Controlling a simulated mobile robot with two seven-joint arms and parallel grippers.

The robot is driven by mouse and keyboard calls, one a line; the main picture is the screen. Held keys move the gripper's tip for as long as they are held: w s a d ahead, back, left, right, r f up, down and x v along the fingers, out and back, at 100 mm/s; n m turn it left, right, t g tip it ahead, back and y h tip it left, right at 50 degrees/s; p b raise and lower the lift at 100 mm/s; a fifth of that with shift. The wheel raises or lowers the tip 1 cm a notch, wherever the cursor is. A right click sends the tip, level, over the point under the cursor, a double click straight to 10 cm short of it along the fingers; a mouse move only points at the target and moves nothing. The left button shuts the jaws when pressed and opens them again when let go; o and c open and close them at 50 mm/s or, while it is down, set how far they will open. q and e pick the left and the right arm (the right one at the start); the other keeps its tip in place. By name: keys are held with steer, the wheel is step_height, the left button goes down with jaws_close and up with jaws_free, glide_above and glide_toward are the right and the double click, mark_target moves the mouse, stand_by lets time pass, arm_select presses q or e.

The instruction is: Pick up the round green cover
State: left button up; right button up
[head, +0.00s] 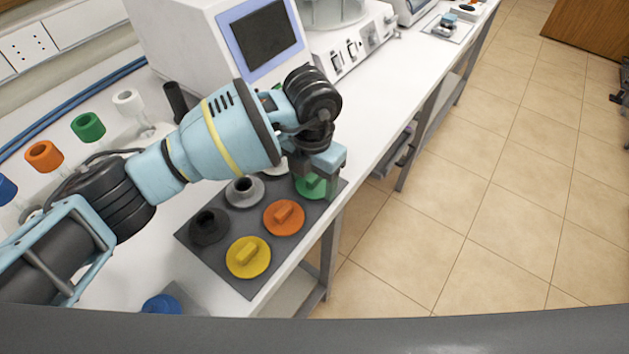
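The round green cover (302,190) lies on the dark grey mat (229,270) near its far right corner, by the table's front edge. My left gripper (319,184) comes in from the left and sits right over the green cover, with its fingers down at the cover's raised handle. The gripper hides part of the cover. I cannot tell whether the fingers touch the handle or how far apart they are. My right gripper is not in view.
An orange cover (284,218), a yellow cover (248,258), a black cover (209,227) and a grey cover (244,192) share the mat. A white machine with a screen (264,35) stands behind. Capped tubes, one with a green cap (88,127), stand at left.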

mark_target(313, 179)
arm_select(q)
steer(key=shift+r, duration=0.15)
steer(key=shift+c, duration=0.2)
steer(key=shift+r, duration=0.25)
step_height(313, 179, up, 3)
steer(key=shift+s+f, duration=0.1)
steer(key=s+d+r, duration=0.1)
steer(key=s+d, duration=0.2)
steer(key=s, duration=1.2)
steer(key=shift+s+r, duration=0.2)
steer(key=shift+s, duration=0.05)
